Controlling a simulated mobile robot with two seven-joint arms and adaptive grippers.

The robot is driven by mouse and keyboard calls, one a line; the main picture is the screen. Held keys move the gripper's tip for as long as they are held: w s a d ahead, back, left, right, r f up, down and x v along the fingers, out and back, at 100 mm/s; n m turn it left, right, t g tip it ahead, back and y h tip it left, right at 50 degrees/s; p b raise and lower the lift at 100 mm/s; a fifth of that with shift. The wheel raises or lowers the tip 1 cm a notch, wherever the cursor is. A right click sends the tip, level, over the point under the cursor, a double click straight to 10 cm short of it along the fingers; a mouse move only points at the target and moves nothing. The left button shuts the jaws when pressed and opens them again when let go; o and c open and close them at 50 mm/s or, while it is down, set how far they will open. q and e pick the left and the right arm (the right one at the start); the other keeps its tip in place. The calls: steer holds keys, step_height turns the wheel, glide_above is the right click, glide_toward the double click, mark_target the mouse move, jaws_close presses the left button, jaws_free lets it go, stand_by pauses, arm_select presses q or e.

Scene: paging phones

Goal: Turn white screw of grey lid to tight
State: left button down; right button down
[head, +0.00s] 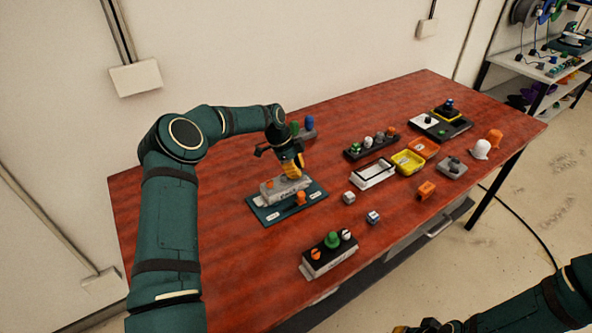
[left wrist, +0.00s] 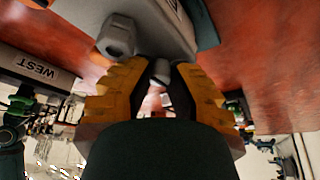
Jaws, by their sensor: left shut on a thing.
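The grey lid (head: 270,190) is the top of a grey box on a teal base plate (head: 317,191) at the left of the table. My left gripper (head: 291,173) points down at it from above, its yellow fingers shut. In the left wrist view, the fingers (left wrist: 158,85) close around a small pale knob, the white screw (left wrist: 160,70), on the grey lid (left wrist: 160,30). The fingers hide most of the screw, so its turn cannot be read. A grey knob (left wrist: 117,36) stands beside it. My right gripper (head: 430,326) is partly cut off at the bottom edge.
An orange knob (head: 300,198) stands on the teal plate. A black block (head: 328,262) with orange, green and white knobs is in front. Two small cubes (head: 348,197) lie nearby. A white-rimmed tray (head: 373,174) and yellow tray (head: 408,163) stand to the right.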

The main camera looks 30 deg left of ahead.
arm_select(q)
steer(key=shift+d, duration=0.15)
steer(key=c, duration=0.8)
jaws_free()
steer(key=shift+c, duration=0.2)
steer(key=shift+a+r, duration=0.25)
steer(key=shift+r, duration=0.05)
steer(key=v, duration=1.1)
steer(key=shift+a+r, duration=0.1)
